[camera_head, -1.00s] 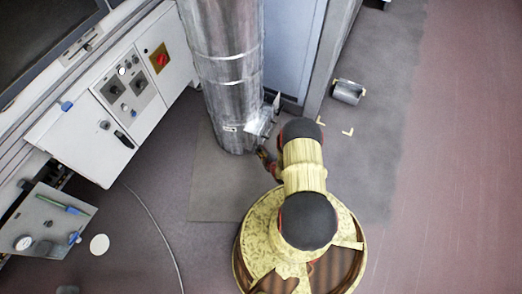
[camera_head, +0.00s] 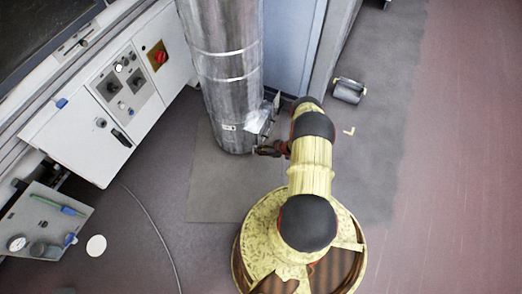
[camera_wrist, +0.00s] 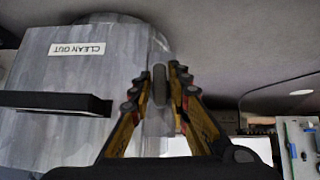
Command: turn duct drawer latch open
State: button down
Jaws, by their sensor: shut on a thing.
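The silver duct (camera_head: 222,70) stands upright at the upper middle of the head view. Its drawer front shows large in the wrist view, with an upside-down "CLEAN OUT" label (camera_wrist: 77,48) and a black bar handle (camera_wrist: 55,103). The latch (camera_wrist: 160,86) is a dark, rounded upright piece at the drawer front's right edge. My gripper (camera_wrist: 161,82) has its two fingers closed on the latch, one on each side. In the head view my gripper (camera_head: 268,150) is at the duct's lower right side, where the latch is too small to make out.
A white control cabinet (camera_head: 83,140) with a red switch (camera_head: 159,57) stands left of the duct. A small tray (camera_head: 40,222) with tools is at the lower left. A metal cylinder (camera_head: 348,91) lies on the floor to the right. The floor at far right is clear.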

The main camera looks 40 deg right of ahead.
jog(key=shift+y, duration=0.3)
dwell(0.4)
jog(key=c, duration=1.9)
grip_release()
jog(key=shift+o, duration=0.3)
jog(key=v, duration=1.2)
jog(key=shift+w+r, duration=0.1)
